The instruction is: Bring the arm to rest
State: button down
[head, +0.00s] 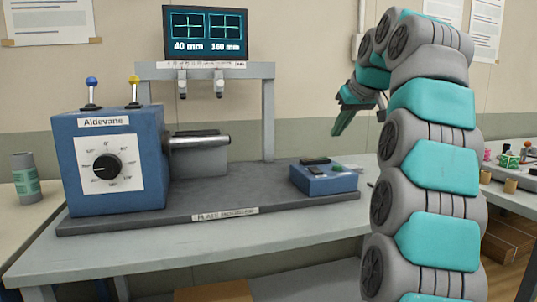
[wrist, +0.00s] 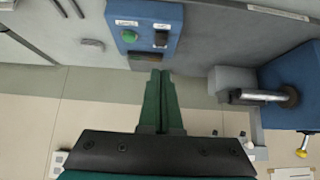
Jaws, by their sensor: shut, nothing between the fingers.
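My arm rises at the right of the head view and bends over at the top. My gripper (head: 342,124) hangs from its end, fingers pointing down and left, in the air in front of the wall. In the wrist view my gripper (wrist: 160,74) shows two green fingers side by side, shut, with nothing between them. The fingers are apart from the blue control box (head: 325,181), which lies beyond their tips in the wrist view (wrist: 146,22).
The blue rewinder unit (head: 108,160) with its dial and metal spindle (head: 200,142) stands left on the dark base plate (head: 230,209). A frame with two sensors (head: 220,84) and a screen (head: 205,33) stands behind. A side table (head: 515,200) with small items is at right.

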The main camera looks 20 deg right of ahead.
jog(key=s+a+f+g+y, duration=0.1)
jog(key=s+a+f+g, duration=0.2)
jog(key=s+a+f, duration=0.45)
jog(key=s+a+f+g, duration=0.2)
jog(key=s+a+f, duration=0.3)
jog(key=a+f, duration=0.45)
jog(key=s+a+f+g, duration=0.1)
jog(key=s+f+g, duration=0.1)
jog(key=s+f, duration=0.9)
jog(key=s+a+f+g+h, duration=0.1)
jog(key=s+f+g, duration=0.2)
jog(key=s+f, duration=0.9)
jog(key=s, duration=0.5)
jog(key=shift+s+a+f, duration=0.2)
jog(key=shift+a, duration=0.05)
